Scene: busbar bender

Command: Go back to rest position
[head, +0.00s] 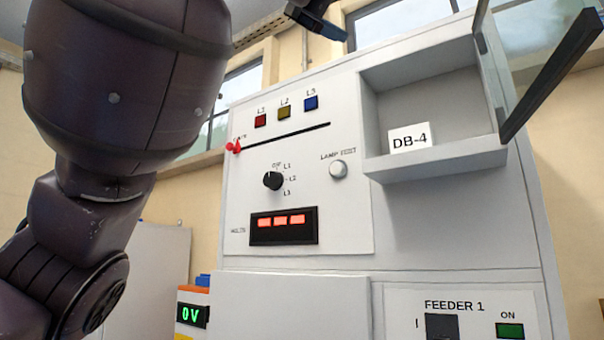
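My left arm fills the left side of the head view as large dark links and runs out of the top edge. A dark piece with a bluish edge dips in at the top, above the cabinet. It may be the end of my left gripper, but too little shows to tell whether it is open or shut. My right arm and gripper are not in view. I see nothing held.
A grey cabinet (290,284) stands ahead, with a knob (272,181), a slot with a red lever (234,147), lamps and a red display (283,225). A recess holds a DB-4 card (409,138). Its glass door (545,75) stands open at the right. A 0V meter (192,314) is lower left.

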